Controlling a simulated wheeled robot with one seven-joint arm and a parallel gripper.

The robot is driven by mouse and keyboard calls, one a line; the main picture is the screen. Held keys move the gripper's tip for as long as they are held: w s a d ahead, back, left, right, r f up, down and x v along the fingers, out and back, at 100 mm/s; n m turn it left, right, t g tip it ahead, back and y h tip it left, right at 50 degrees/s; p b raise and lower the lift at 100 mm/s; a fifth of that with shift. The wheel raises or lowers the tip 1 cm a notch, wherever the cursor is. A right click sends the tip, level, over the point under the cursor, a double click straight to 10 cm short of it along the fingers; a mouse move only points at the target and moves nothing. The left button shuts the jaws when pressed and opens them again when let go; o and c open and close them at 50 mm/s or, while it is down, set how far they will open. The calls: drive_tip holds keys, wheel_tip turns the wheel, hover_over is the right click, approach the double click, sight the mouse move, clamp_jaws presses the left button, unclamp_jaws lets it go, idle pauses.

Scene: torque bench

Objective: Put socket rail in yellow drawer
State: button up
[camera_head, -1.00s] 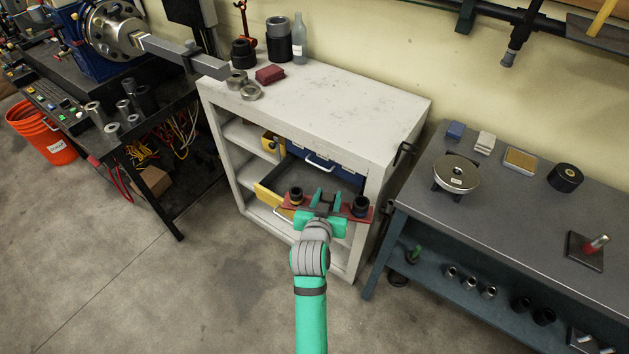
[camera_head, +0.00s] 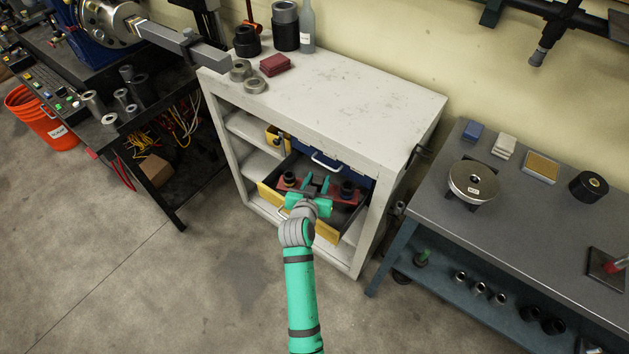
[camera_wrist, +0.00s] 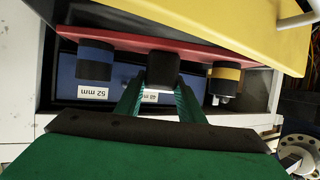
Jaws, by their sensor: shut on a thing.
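The socket rail is a red bar (camera_head: 357,199) carrying dark upright sockets. In the wrist view the red rail (camera_wrist: 122,42) shows a blue-banded socket, a plain black middle one and a yellow-banded one. My gripper (camera_head: 318,183) is shut on the rail at its middle; in the wrist view its green fingers (camera_wrist: 160,92) flank the middle socket. The yellow drawer (camera_head: 268,197) is pulled out of the white cabinet, and the rail is over or inside its opening. I cannot tell whether the rail touches the drawer floor. My gripper hides part of the drawer front.
A blue drawer (camera_head: 329,161) with a pale handle is just behind and above the rail. The white cabinet (camera_head: 350,110) frames the drawer closely. A grey bench (camera_head: 500,225) stands at right, a dark machine bench (camera_head: 150,195) at left. The floor in front is clear.

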sight(315, 185)
drive_tip(key=shift+w+a+f, duration=0.2)
drive_tip(key=shift+w+f, duration=0.25)
drive_tip(key=shift+f, duration=0.05)
drive_tip(key=shift+w+a+f, duration=0.15)
drive_tip(key=shift+w+f, duration=0.3)
drive_tip(key=shift+f, duration=0.05)
wheel_tip(315, 185, down, 2)
drive_tip(key=shift+w+f, duration=0.1)
drive_tip(key=shift+w, duration=0.05)
drive_tip(key=shift+f, duration=0.45)
drive_tip(key=shift+f, duration=0.15)
drive_tip(key=o, duration=1.2)
drive_tip(key=shift+f, duration=0.1)
drive_tip(key=v, duration=1.2)
drive_tip(key=shift+s, duration=0.25)
